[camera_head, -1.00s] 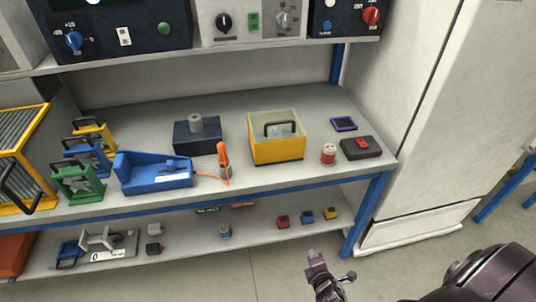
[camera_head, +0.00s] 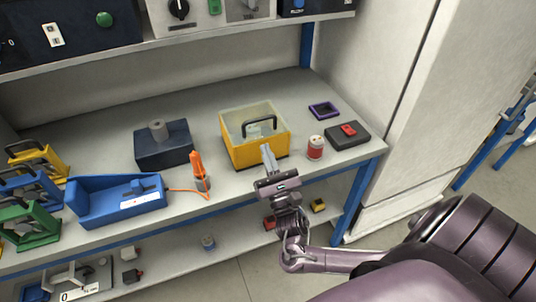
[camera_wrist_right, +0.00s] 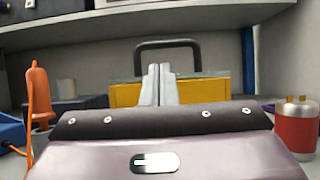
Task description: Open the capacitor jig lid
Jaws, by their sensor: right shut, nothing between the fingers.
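The capacitor jig is a yellow box (camera_head: 238,152) with a clear lid (camera_head: 237,112) and a dark handle (camera_head: 259,124) on the lid. It sits on the workbench, and the lid looks closed. My right gripper (camera_head: 267,150) is shut and empty, in front of the box near its front face. In the right wrist view, the shut fingers (camera_wrist_right: 159,84) stand before the yellow box (camera_wrist_right: 125,95), with the dark handle (camera_wrist_right: 168,43) above and behind them. The fingers hide part of the box. I cannot tell whether they touch it. My left gripper is not in view.
A red and white capacitor (camera_head: 315,148) stands right of the box, beside a dark block with a red top (camera_head: 347,134). An orange tool (camera_head: 198,168) with a cable stands at left, near a blue fixture (camera_head: 115,200). A shelf of instruments hangs above.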

